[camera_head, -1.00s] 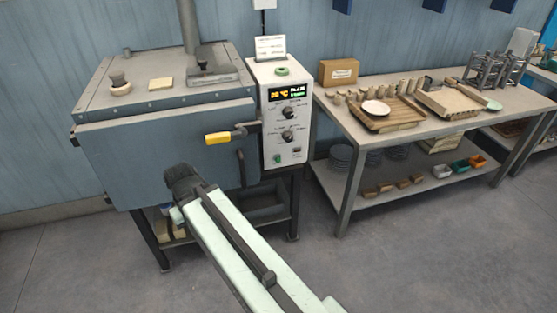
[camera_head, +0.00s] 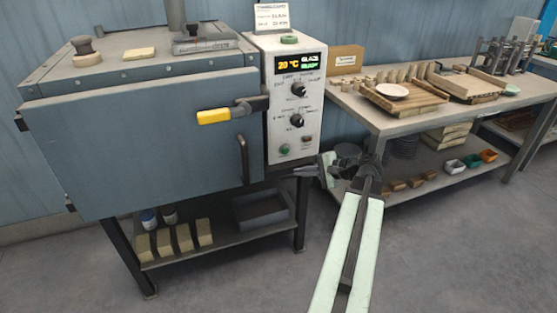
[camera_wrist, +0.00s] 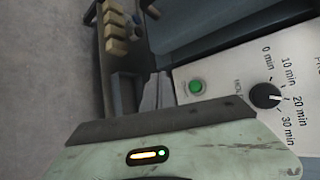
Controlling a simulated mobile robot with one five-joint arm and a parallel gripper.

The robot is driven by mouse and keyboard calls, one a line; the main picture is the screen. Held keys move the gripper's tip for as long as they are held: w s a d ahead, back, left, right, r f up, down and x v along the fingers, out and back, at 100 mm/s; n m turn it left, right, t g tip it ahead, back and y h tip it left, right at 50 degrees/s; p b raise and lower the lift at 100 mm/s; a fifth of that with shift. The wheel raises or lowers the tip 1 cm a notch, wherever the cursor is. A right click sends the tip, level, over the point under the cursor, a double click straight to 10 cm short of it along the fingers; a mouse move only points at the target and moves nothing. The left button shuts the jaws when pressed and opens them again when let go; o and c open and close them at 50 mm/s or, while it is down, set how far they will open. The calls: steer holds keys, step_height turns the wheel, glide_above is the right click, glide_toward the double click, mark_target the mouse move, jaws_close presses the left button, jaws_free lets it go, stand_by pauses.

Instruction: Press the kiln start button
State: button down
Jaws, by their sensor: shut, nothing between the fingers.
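The kiln (camera_head: 140,140) stands at the left with its door shut and a yellow-gripped handle (camera_head: 215,116). Its white control panel (camera_head: 270,110) has a lit display (camera_head: 300,63), two black knobs and a small round green button (camera_head: 284,149) at the lower left. The button also shows in the wrist view (camera_wrist: 196,87), close to the finger tips. My gripper (camera_head: 308,171) is shut and empty, just below and right of the panel's lower edge, apart from the button. In the wrist view my fingers (camera_wrist: 151,91) lie left of the button.
A green round cap (camera_head: 289,40) and a card (camera_head: 271,17) are on top of the control box. A shelf (camera_head: 225,240) with blocks is under the kiln. A worktable (camera_head: 420,118) with boards and a plate stands right. The floor in front is clear.

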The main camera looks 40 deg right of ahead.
mark_target(285, 151)
steer(key=shift+s+d+r, duration=0.1)
steer(key=shift+d+r, duration=0.05)
steer(key=shift+d, duration=0.1)
steer(key=w+d, duration=0.3)
steer(key=w, duration=0.5)
steer(key=shift+d, duration=0.15)
steer(key=shift+w, duration=0.15)
stand_by(1.9)
steer(key=shift+w+d, duration=0.1)
steer(key=shift+w, duration=0.25)
steer(key=shift+w+d, duration=0.25)
steer(key=shift+w, duration=0.25)
stand_by(0.6)
steer(key=shift+s, duration=0.1)
steer(key=shift+s+a, duration=0.35)
steer(key=shift+s, duration=0.45)
